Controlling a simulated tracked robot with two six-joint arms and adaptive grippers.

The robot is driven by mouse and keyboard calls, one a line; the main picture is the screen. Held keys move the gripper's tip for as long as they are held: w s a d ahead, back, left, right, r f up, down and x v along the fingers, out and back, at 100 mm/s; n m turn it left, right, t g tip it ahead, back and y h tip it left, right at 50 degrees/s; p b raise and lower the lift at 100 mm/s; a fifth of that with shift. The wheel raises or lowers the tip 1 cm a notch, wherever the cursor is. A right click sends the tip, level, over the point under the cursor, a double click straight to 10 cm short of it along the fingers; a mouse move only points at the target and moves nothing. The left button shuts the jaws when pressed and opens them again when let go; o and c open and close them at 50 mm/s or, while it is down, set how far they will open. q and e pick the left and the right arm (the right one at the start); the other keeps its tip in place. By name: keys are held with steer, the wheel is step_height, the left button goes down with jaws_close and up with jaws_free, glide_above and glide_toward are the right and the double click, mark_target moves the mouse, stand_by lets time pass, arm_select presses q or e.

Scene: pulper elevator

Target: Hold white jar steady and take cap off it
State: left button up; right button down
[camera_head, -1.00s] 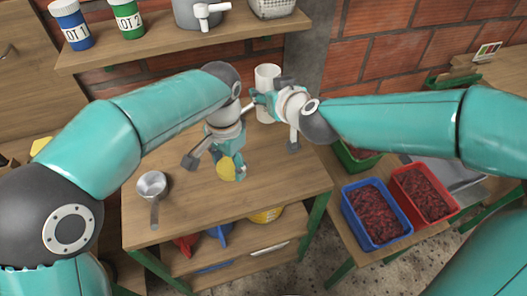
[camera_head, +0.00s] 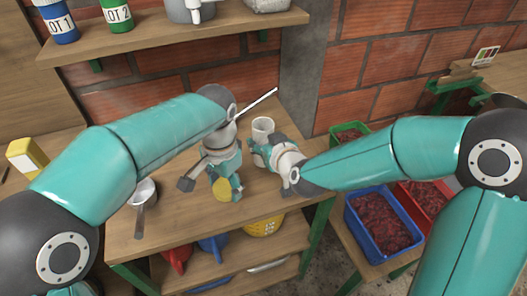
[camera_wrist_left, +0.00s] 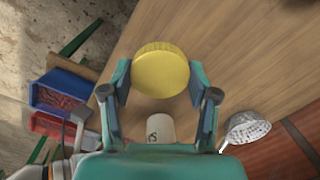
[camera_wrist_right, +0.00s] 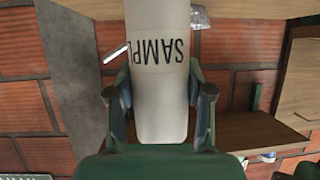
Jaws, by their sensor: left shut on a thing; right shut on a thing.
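The white jar (camera_head: 263,125) stands roughly upright at the back of the wooden table, its top showing without a cap. My right gripper (camera_head: 265,143) is shut around its side. The right wrist view shows the jar (camera_wrist_right: 158,80) between the fingers, with "SAMPL" visible on it. My left gripper (camera_head: 213,184) is shut on the round yellow cap (camera_head: 222,190), to the left of the jar and nearer the front. The left wrist view shows the cap (camera_wrist_left: 162,70) between the fingertips, apart from the jar (camera_wrist_left: 160,130). Whether the jar's base touches the table is hidden.
A metal strainer or ladle (camera_head: 143,192) lies at the table's left. A shelf (camera_head: 200,38) with lot containers is above the back. A blue crate (camera_head: 351,225) and other crates of red fruit stand at the right.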

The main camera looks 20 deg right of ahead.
step_height(320, 180, down, 3)
steer(key=shift+f, duration=0.2)
steer(key=c, duration=0.9)
jaws_free()
steer(key=o, duration=0.5)
steer(key=shift+c, duration=0.2)
steer(key=shift+r, duration=0.1)
